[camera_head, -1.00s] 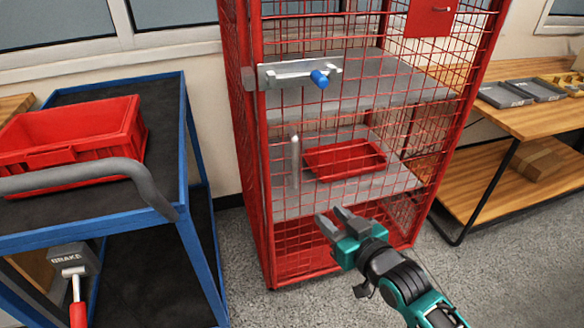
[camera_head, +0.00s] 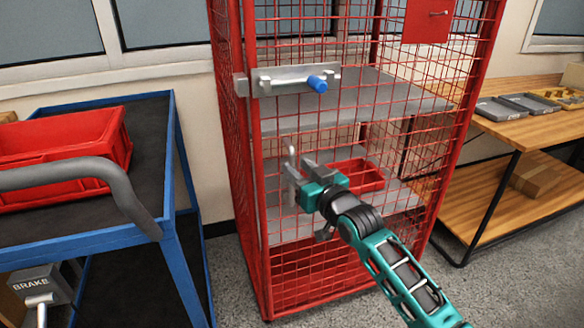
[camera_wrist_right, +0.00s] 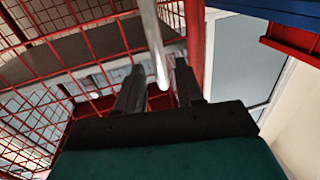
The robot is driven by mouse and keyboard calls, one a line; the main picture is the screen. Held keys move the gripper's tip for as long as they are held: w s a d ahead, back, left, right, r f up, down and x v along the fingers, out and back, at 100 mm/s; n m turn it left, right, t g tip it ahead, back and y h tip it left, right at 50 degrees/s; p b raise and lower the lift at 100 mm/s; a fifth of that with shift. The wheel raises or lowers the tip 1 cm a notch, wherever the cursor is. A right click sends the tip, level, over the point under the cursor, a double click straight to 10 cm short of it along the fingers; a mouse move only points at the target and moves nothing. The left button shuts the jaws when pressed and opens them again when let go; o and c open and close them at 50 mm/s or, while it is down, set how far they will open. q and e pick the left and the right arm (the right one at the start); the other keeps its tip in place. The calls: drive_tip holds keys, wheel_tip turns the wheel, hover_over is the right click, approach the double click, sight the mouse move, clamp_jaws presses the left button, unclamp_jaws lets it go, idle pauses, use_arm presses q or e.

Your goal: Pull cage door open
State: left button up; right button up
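The red wire-mesh cage door (camera_head: 345,130) looks closed, facing me on the tall cage. A pale vertical door handle (camera_head: 291,160) stands near its left edge, and a latch plate (camera_head: 285,80) with a blue knob (camera_head: 317,84) sits above it. My right gripper (camera_head: 296,175) is at the handle's lower part. In the right wrist view, the handle's rod (camera_wrist_right: 155,45) comes down between the two dark, spread fingers (camera_wrist_right: 159,88), with visible space around it. I cannot tell whether either finger touches it. My left gripper is not in view.
A blue-framed cart (camera_head: 180,180) with a red bin (camera_head: 70,145) and grey push bar stands left of the cage. A wooden bench (camera_head: 520,125) with grey trays stands at right. Inside the cage, a red tray (camera_head: 358,172) lies on a grey shelf.

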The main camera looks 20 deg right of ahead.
sight(294, 165)
drive_tip(key=shift+b+x, duration=0.35)
drive_tip(key=shift+x, duration=1.4)
drive_tip(key=shift+c, duration=0.2)
clamp_jaws()
